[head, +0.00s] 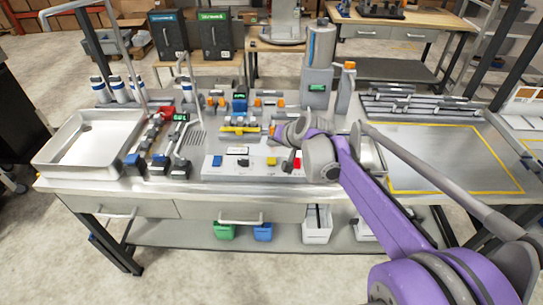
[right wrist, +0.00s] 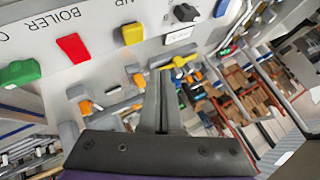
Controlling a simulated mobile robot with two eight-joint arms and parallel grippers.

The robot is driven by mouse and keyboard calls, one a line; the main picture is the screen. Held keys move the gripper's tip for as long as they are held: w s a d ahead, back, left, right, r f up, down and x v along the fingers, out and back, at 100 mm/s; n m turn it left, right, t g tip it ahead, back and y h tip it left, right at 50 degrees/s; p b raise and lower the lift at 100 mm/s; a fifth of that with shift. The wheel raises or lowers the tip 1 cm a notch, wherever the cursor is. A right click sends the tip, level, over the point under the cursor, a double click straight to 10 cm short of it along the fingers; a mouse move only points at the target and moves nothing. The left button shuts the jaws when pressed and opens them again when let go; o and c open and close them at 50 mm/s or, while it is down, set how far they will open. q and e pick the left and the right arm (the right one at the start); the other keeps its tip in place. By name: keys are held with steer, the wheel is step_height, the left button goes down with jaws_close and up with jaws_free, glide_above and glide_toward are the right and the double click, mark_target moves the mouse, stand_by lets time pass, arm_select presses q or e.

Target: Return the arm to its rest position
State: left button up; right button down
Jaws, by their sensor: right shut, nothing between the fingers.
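My right arm, purple and grey, reaches in from the lower right of the head view over the workbench (head: 75,183). Its gripper (head: 284,131) is near the middle of the bench, above the back of the white control panel (head: 215,172). In the right wrist view the two grey fingers of the right gripper (right wrist: 167,80) are together with nothing between them. The panel with its lettering and coloured knobs, among them a red one (right wrist: 73,48) and a green one (right wrist: 20,73), fills the upper left there. My left gripper is not in view.
A metal tray (head: 48,160) stands at the bench's left end. White bottles (head: 101,90), small fittings and a grey dispenser (head: 318,75) stand behind the panel. A yellow-outlined area (head: 450,160) at the right is bare apart from my arm crossing its edge.

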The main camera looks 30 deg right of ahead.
steer(key=shift+r, duration=0.45)
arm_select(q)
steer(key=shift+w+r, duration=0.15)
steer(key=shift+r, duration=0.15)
arm_select(e)
steer(key=shift+f, duration=0.1)
steer(key=s+a+f+n+g, duration=0.1)
steer(key=s+a+f+n, duration=0.1)
steer(key=s+a, duration=0.3)
steer(key=s+a+f+n+g, duration=0.1)
steer(key=s+a+f+n, duration=0.2)
steer(key=s, duration=1)
steer(key=s+a+f+n+g, duration=0.1)
steer(key=s+a+f+n, duration=0.2)
steer(key=s, duration=0.6)
steer(key=a+f, duration=0.2)
steer(key=a, duration=0.1)
steer(key=shift+a+f+g+h, duration=0.3)
steer(key=shift+a+f, duration=0.1)
